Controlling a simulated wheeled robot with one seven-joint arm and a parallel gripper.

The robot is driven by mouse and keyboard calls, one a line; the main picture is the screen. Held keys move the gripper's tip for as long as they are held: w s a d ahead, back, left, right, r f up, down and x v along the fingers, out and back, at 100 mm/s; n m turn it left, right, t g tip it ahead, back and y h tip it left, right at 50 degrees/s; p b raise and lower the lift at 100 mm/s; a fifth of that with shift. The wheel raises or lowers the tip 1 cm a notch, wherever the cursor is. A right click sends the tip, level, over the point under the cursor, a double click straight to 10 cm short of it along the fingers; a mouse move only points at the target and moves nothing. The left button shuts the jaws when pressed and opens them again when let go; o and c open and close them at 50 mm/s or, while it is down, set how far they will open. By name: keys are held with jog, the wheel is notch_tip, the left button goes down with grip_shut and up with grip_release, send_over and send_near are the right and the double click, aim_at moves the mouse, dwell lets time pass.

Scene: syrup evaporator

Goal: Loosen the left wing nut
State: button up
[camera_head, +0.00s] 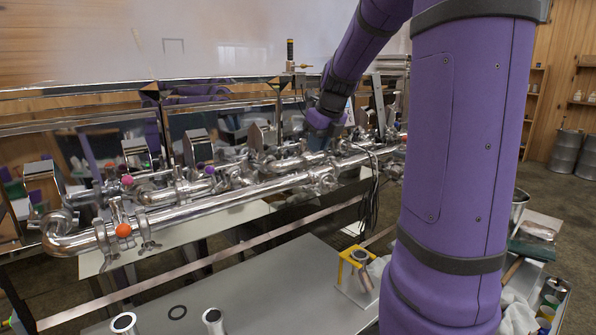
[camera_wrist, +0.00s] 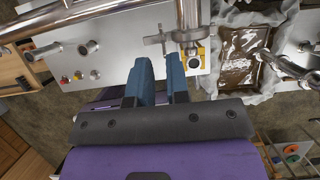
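In the wrist view a metal wing nut (camera_wrist: 156,39) shows just beyond my fingertips, on the left side of a bright pipe clamp (camera_wrist: 188,36) on a vertical steel pipe. My gripper (camera_wrist: 158,62) has two blue fingers spread with a gap between them, and nothing is held. The wing nut lies ahead of that gap and looks apart from the fingers.
Long steel pipes with clamps and valves run in front of the evaporator pans. A yellow bracket (camera_wrist: 202,58) is close behind the clamp in the wrist view. A tray of brown syrup (camera_wrist: 242,48) lies to its right. A grey table (camera_head: 265,275) has rings and fittings.

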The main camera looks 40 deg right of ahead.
aim_at(309, 173)
jog(key=x, duration=1)
jog(key=shift+f, duration=0.15)
grip_shut()
